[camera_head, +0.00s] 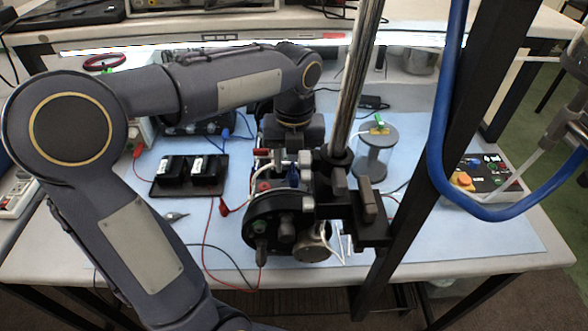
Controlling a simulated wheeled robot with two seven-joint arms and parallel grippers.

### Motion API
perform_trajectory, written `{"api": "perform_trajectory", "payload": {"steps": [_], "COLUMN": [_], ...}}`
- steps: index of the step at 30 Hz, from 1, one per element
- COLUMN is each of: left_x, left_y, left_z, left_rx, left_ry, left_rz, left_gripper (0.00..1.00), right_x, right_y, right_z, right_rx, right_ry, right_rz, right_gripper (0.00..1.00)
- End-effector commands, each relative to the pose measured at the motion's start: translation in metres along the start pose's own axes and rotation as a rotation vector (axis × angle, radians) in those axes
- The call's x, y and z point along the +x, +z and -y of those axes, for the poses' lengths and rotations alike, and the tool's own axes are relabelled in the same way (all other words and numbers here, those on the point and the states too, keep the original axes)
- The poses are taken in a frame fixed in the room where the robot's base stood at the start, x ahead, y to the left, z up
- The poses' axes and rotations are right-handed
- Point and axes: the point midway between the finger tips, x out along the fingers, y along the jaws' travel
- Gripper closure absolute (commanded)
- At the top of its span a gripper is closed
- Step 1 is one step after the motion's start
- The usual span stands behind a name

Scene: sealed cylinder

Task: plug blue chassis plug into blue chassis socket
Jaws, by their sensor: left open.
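The black round chassis (272,222) stands on the blue mat near the middle of the table, with coloured connectors on its end face. A small blue piece (293,181) shows at its top, just below my left gripper; I cannot tell whether it is the blue plug or the blue socket. My left gripper (284,161) is open and points down at the top of the chassis. Its fingers and the dark parts around them overlap, so contact is unclear.
A metal pole (357,80) with a black clamp (352,205) stands in front of the chassis at right. A grey spool (377,152), black battery holder (189,175) and control box with buttons (487,176) lie around it. Red and black wires cross the mat. The front right mat is clear.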

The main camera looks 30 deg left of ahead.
Motion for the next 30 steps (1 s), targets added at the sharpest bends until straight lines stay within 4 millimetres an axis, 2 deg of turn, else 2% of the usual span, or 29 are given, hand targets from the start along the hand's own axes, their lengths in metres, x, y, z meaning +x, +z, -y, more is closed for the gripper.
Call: {"api": "perform_trajectory", "payload": {"steps": [3, 9, 30], "left_x": [-0.021, -0.042, -0.044], "left_y": [0.0, 0.0, 0.0], "left_z": [0.001, 0.0, 0.0], "left_rx": [0.002, 0.0, 0.0], "left_ry": [-0.003, -0.001, 0.0], "left_rz": [0.003, 0.0, -0.001], "left_gripper": [0.54, 0.54, 0.54], "right_x": [0.001, 0.001, 0.001], "right_y": [0.0, 0.0, 0.0], "right_z": [0.0, 0.0, 0.0], "right_rx": [0.0, 0.0, 0.0], "right_ry": [0.0, 0.0, 0.0], "right_rz": [0.0, 0.0, 0.0], "right_gripper": [1.0, 1.0, 1.0]}}
